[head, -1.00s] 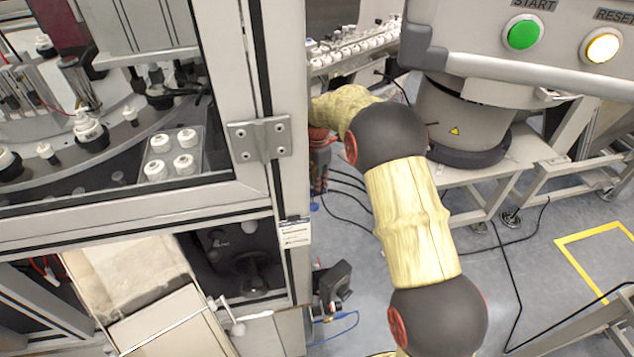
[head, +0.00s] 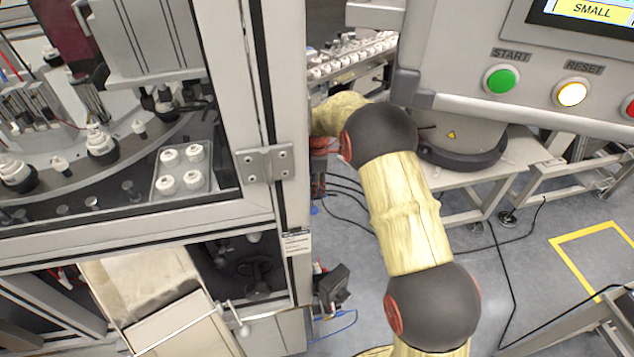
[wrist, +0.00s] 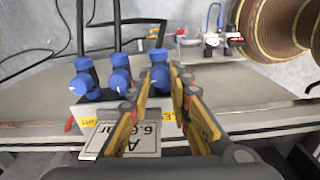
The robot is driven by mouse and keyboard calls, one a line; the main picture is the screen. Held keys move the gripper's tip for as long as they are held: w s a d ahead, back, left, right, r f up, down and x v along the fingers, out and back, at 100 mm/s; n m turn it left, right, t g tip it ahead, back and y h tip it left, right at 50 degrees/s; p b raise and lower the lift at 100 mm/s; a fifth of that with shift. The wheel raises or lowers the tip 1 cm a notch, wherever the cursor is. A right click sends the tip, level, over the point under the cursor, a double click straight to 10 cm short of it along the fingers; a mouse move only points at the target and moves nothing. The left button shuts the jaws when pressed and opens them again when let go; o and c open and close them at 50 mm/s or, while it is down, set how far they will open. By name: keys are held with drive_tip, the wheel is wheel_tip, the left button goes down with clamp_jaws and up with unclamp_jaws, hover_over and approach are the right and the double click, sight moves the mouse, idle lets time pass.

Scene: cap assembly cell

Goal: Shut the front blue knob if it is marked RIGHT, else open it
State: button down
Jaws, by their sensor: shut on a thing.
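Three blue knobs stand in a row in the wrist view: a left one (wrist: 84,80), a middle one (wrist: 120,76) and a right one (wrist: 160,74). Each sits on a dark stem and bears a small white mark. My gripper (wrist: 166,80) reaches in with its two yellow-padded fingers around the right knob and is shut on it. A yellow label (wrist: 88,123) shows under the left knobs. Another yellow label lies behind my fingers, mostly hidden, and I cannot read it. In the head view the gripper and knobs are hidden behind the machine frame.
A white plate (wrist: 132,139) with black lettering, "6.0 bar", lies below the knobs. Dark hoses run behind them. A brown ribbed cylinder (wrist: 268,25) stands at the right. In the head view, the machine's frame post (head: 292,200) is left of my arm and the control panel (head: 450,60) is at upper right.

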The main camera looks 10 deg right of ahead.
drive_tip(key=shift+m+p, duration=0.6)
drive_tip(key=shift+m, duration=0.2)
drive_tip(key=c, duration=1.6)
unclamp_jaws()
drive_tip(key=shift+c, duration=0.2)
drive_tip(key=shift+b, duration=0.3)
